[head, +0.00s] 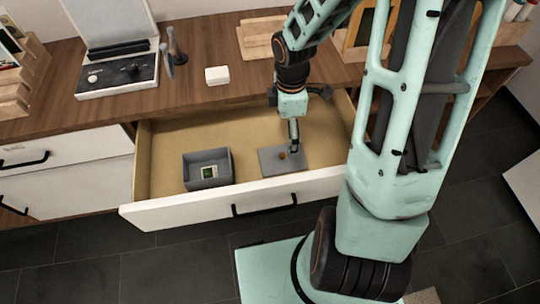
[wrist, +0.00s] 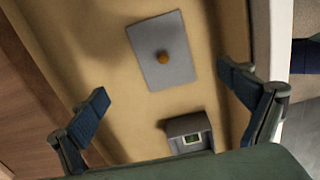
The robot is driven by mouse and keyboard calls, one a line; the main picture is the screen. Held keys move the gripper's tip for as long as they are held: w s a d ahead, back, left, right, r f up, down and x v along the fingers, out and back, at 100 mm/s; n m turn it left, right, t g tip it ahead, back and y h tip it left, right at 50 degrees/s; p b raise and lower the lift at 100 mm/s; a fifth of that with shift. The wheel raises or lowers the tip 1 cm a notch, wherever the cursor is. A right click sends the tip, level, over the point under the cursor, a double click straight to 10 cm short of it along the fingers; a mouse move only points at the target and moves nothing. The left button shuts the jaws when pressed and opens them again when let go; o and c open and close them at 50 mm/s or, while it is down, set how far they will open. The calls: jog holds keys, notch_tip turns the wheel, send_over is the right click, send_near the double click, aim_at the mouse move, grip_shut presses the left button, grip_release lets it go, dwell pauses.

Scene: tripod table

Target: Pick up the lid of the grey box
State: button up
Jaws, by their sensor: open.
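The lid (head: 270,161) is a flat grey plate with a small round brown knob. It lies flat on the floor of the open drawer, right of the grey box. In the wrist view the lid (wrist: 178,70) shows whole, with its knob near the middle. The open grey box (head: 207,170) stands in the drawer's left part and holds a small item with a green face; the box (wrist: 188,128) is partly cut off in the wrist view. My gripper (head: 294,150) is above the lid in the head view. In the wrist view my gripper (wrist: 165,82) has its fingers wide apart, with nothing between them.
The open drawer (head: 160,150) has tan inner walls and a white front with a black handle. The wooden counter (head: 200,95) behind it bears a white block (head: 217,75), a wooden board (head: 262,38) and a record-player-like case (head: 118,72). Bare drawer floor surrounds the lid.

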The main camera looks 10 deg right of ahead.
jog(key=f, duration=0.1)
jog(key=b, duration=0.2)
send_over(283, 156)
notch_tip(283, 156, down, 6)
jog(key=shift+d+r, duration=0.15)
jog(key=f+b, duration=0.1)
jog(key=f, duration=0.2)
jog(key=f+b, duration=0.1)
jog(key=f, duration=0.1)
jog(key=shift+w+b, duration=0.25)
jog(key=shift+b, duration=0.1)
jog(key=shift+r, duration=0.1)
jog(key=shift+c, duration=0.6)
jog(key=c, duration=2)
jog(key=shift+s, duration=0.15)
jog(key=c, duration=0.3)
jog(key=shift+s, duration=0.1)
grip_shut()
